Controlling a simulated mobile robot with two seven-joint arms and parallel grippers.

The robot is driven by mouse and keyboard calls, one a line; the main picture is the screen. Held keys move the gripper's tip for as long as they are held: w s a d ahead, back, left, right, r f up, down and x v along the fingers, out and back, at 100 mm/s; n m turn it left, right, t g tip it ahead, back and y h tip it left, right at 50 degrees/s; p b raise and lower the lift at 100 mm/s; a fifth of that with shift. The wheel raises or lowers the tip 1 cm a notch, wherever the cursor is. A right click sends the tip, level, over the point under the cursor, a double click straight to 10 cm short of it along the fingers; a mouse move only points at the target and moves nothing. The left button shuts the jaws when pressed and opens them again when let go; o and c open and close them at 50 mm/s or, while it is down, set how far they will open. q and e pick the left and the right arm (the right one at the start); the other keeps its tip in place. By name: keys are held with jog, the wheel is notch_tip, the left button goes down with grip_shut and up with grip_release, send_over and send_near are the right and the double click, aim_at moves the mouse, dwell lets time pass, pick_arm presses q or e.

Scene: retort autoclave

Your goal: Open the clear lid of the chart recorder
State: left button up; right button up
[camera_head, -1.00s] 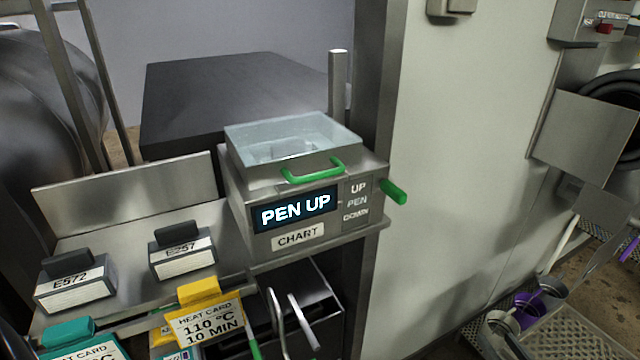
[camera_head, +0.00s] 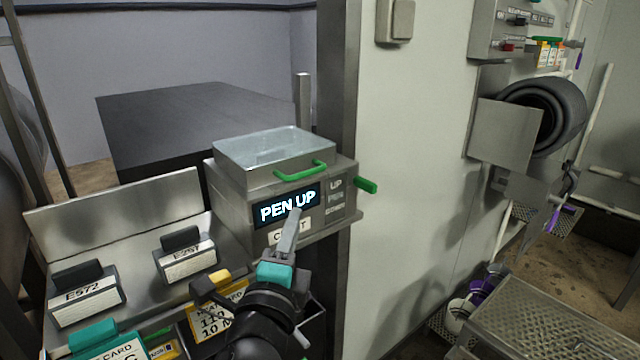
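The chart recorder (camera_head: 232,205) is a grey metal box on a ledge, its screen reading PEN UP. Its clear lid (camera_head: 262,150) lies flat and closed on top, with a green handle (camera_head: 300,171) at the front edge.
A green pen lever (camera_head: 366,185) sticks out of the recorder's right side. A steel post (camera_head: 303,98) stands behind it. Tags E572 (camera_head: 88,296) and E257 (camera_head: 187,258) sit on the panel at left, with heat cards below. A pale wall is at right.

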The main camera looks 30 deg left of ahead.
aim_at(308, 175)
pick_arm(q)
jog(key=x, duration=0.8)
jog(key=r+x, duration=0.1)
jog(key=x, duration=0.4)
jog(key=shift+b, duration=0.3)
jog(key=shift+x, duration=1)
pick_arm(e)
jog(key=shift+s+a+f, duration=0.1)
jog(key=shift+s+f, duration=0.2)
jog(key=shift+s, duration=0.25)
pick_arm(q)
grip_shut()
